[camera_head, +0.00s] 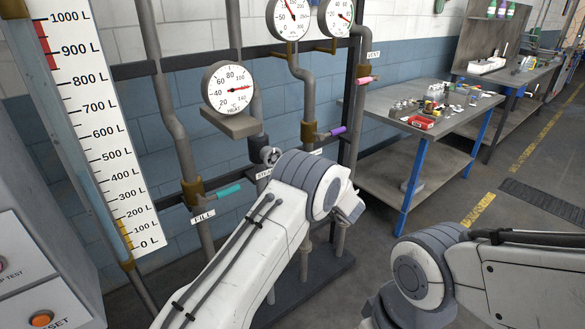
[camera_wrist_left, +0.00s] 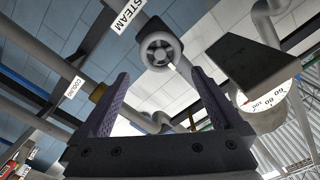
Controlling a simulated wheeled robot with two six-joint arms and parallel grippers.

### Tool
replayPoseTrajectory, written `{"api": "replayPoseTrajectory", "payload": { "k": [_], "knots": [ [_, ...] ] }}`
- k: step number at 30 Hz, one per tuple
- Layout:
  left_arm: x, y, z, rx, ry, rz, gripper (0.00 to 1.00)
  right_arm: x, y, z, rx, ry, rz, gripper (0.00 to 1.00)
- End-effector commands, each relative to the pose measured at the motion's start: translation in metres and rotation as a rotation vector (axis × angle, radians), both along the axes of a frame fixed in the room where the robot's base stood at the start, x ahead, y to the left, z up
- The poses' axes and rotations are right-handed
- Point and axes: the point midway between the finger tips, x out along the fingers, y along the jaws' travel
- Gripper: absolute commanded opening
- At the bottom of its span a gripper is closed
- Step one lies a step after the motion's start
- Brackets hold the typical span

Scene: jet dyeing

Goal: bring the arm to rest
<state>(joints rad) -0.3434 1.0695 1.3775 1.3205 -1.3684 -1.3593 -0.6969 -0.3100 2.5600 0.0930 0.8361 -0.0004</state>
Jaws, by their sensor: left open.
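My left arm (camera_head: 235,255) reaches up from the bottom of the head view toward the pipe rack, its wrist in front of the lower pipes. The left gripper (camera_wrist_left: 162,85) shows in the left wrist view with its two purple-grey fingers wide apart and nothing between them. A round steam handwheel (camera_wrist_left: 160,50) shows beyond the fingers, apart from them; it is partly visible in the head view (camera_head: 270,156) just above my wrist. My right arm (camera_head: 420,272) is bent at the lower right of the head view; its gripper is out of view.
The pipe rack carries a heat gauge (camera_head: 229,87) and teal (camera_head: 229,191), purple (camera_head: 338,131) and pink (camera_head: 367,79) lever handles. A level scale (camera_head: 95,120) stands left. A workbench (camera_head: 400,112) with small items stands right, with open floor before it.

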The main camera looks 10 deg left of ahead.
Motion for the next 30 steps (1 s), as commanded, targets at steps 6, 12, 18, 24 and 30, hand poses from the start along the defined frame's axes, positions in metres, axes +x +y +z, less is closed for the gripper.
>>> {"api": "replayPoseTrajectory", "payload": {
  "k": [6, 12, 18, 24, 30],
  "knots": [
    [0.016, -0.001, 0.02, -0.113, -0.029, -0.165, 1.0, 0.0, 0.0, 0.0, 0.0, 0.0, 0.0, 0.71],
    [-0.001, -0.022, 0.034, -0.453, 0.069, -0.509, 1.0, 0.0, 0.0, 0.0, 0.0, 0.0, 0.0, 0.71],
    [-0.117, -0.036, 0.006, -0.817, 0.391, -0.613, 1.0, 0.0, 0.0, 0.0, 0.0, 0.0, 0.0, 0.71],
    [-0.222, -0.028, -0.02, -0.982, 0.638, -0.517, 1.0, 0.0, 0.0, 0.0, 0.0, 0.0, 0.0, 0.71],
    [-0.293, -0.015, -0.032, -1.049, 0.784, -0.404, 1.0, 0.0, 0.0, 0.0, 0.0, 0.0, 0.0, 0.71]
  ]
}}
